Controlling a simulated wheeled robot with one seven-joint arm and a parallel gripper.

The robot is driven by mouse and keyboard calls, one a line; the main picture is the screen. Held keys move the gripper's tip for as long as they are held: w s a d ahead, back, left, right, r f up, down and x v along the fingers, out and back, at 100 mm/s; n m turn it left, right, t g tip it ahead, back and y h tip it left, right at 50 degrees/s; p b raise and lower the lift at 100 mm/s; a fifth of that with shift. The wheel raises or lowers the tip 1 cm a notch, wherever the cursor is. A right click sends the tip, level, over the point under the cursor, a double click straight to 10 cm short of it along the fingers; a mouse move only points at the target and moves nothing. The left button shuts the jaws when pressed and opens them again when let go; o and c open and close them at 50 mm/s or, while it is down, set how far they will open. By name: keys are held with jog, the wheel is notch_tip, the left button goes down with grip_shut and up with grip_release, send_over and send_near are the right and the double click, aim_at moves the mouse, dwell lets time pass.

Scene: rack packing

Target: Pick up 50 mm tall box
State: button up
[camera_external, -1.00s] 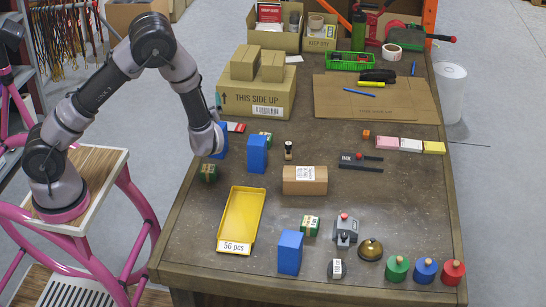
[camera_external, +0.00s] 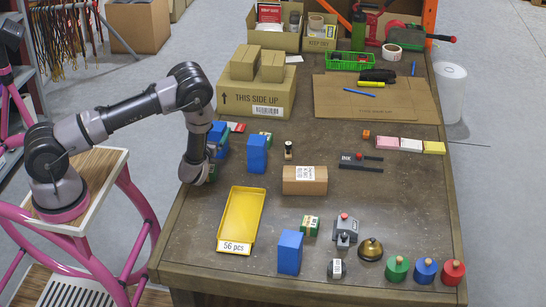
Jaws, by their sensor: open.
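My gripper (camera_external: 198,180) points down at the left edge of the table, left of the yellow tray. It is open. A small dark box with a green label stands at the gripper and is almost wholly hidden by it; I cannot tell whether it is between the fingers. A blue box (camera_external: 218,136) stands just behind the wrist, partly covered. Another blue box (camera_external: 257,153) is to its right and a third blue box (camera_external: 290,252) stands near the front. A similar small green-labelled box (camera_external: 311,226) stands right of the tray. No box heights are marked.
The yellow tray (camera_external: 232,245), marked "56 pcs", is empty. A brown carton (camera_external: 305,186) sits mid-table. A grey device (camera_external: 344,232), a brass bell (camera_external: 370,249) and several coloured weights stand at the front right. A large carton (camera_external: 262,107) is behind. Bare table lies right of centre.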

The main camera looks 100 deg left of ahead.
aim_at(219, 124)
jog(key=a, duration=0.4)
jog(key=shift+w+a+f, duration=0.1)
jog(key=shift+a+f, duration=0.05)
jog(key=shift+f, duration=0.25)
jog(key=shift+w+a, duration=0.1)
jog(key=shift+a, duration=0.45)
jog(key=shift+r, duration=0.1)
grip_shut()
